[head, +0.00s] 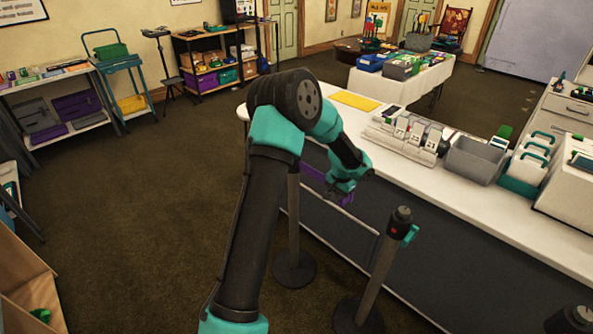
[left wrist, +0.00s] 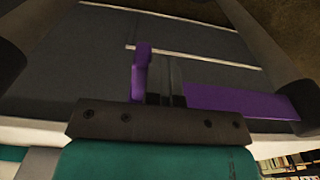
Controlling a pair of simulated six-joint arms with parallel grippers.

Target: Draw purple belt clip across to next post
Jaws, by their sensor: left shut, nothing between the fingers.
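My left gripper (head: 343,192) is at the near side of the counter and is shut. In the left wrist view its dark fingers (left wrist: 165,88) have a purple clip (left wrist: 141,72) close beside them; contact is unclear. The purple belt (head: 313,173) runs from behind my arm toward the gripper, and a purple band (left wrist: 240,102) shows right of the fingers in the wrist view. One post (head: 293,225) stands partly behind my arm. Another post (head: 380,265), with a black top and teal tab, stands apart to the right of the gripper. My right gripper is not in view.
A long counter (head: 440,181) runs behind the posts, with a grey bin (head: 476,160) and teal-handled boxes on it. A black post top (head: 573,320) shows at the bottom right. Open carpet (head: 165,200) lies to the left.

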